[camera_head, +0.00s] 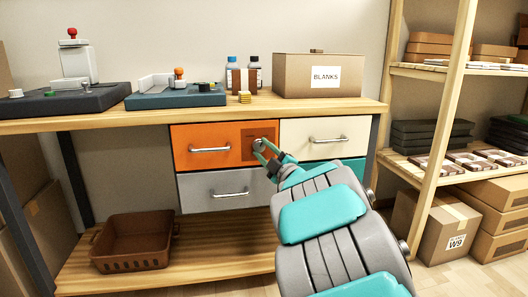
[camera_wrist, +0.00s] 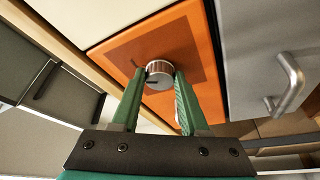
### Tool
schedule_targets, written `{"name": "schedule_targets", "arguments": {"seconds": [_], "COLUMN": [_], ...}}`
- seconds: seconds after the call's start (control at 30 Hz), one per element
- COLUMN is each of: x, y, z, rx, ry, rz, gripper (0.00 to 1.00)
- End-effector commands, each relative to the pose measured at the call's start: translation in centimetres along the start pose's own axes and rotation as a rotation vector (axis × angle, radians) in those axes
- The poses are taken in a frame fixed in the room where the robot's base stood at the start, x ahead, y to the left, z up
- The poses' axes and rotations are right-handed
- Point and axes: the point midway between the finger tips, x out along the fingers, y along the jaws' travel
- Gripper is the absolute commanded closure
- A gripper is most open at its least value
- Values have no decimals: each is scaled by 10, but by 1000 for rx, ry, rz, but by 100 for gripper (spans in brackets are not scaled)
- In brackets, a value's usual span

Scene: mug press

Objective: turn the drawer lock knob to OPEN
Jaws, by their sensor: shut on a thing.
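The drawer lock knob is a round grey metal knob on a darker square plate at the right side of the orange drawer (camera_head: 222,134). In the wrist view the knob (camera_wrist: 159,73) shows between the fingertips, with a dark mark on its face. My gripper (camera_head: 259,147) reaches up to it from the lower right. In the wrist view both green fingers of my gripper (camera_wrist: 158,80) touch the knob's sides, shut on it. The orange drawer appears closed. I cannot read any lettering around the knob.
A cream drawer (camera_head: 318,134) is to the right and a grey drawer (camera_head: 228,188) below, each with a bar handle. The wooden tabletop (camera_head: 200,113) above holds a BLANKS box (camera_head: 318,74), bottles and press devices. A brown crate (camera_head: 133,241) sits on the lower shelf.

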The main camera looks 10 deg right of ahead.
Motion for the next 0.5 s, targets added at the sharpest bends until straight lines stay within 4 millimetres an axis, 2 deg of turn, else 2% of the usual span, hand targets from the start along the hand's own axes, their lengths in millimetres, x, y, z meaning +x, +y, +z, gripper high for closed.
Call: {"name": "schedule_targets", "arguments": {"seconds": [0.2, 0.5], "x": [0, 0], "y": [-4, -4], "z": [0, -1], "rx": [136, 234], "ry": [1, 1], "rz": [53, 95], "gripper": [100, 100]}}
